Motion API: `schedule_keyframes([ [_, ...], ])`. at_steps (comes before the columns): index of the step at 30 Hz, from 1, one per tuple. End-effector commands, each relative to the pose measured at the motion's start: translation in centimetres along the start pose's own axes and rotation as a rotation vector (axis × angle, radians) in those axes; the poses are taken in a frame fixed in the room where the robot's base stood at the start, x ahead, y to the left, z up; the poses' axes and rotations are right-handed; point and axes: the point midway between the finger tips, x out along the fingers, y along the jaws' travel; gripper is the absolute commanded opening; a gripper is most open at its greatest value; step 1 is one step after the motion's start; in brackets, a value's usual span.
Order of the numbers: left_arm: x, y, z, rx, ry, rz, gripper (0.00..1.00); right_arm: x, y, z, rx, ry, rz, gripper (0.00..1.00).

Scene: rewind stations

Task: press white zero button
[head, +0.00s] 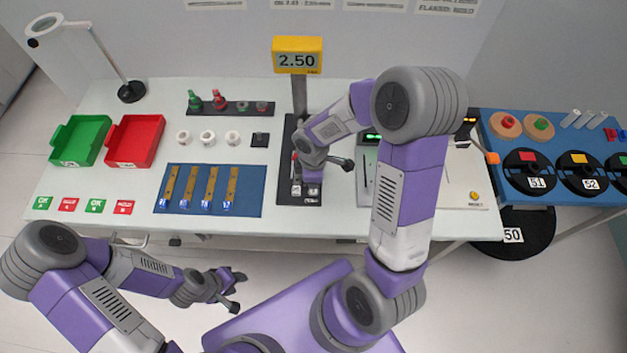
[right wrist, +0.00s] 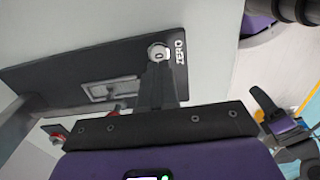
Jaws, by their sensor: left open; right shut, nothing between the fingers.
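The white zero button (right wrist: 158,50) is a small round button beside the word ZERO, near one end of a black panel (right wrist: 100,67) in the right wrist view. My right gripper (right wrist: 159,66) is shut and empty, its fingertips at the button's edge and covering part of it. I cannot tell whether they touch it. In the head view the black panel (head: 287,140) lies upright in the picture under the yellow 2.50 display (head: 297,55), and my right gripper hides part of it. My left gripper (head: 238,291) is open and empty, in front of the table.
Green (head: 80,141) and red (head: 135,141) trays stand at the table's left. A blue mat (head: 171,207) with several brown strips lies left of the panel. A blue table (head: 520,133) with spools stands at the right.

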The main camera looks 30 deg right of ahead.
Motion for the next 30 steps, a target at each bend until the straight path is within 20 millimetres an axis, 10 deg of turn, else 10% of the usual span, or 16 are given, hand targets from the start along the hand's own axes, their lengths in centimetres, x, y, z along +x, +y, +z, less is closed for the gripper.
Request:
schedule_keyframes([
  [12,-1.8,0.7,0.1,-0.001,-0.001,0.000,0.43,-8.7,0.3,-0.1,0.000,0.005,0.008,0.00],
  [30,-1.9,0.7,0.1,0.000,-0.001,0.000,0.43,-9.6,0.2,-0.1,-0.001,0.004,0.007,0.00],
])
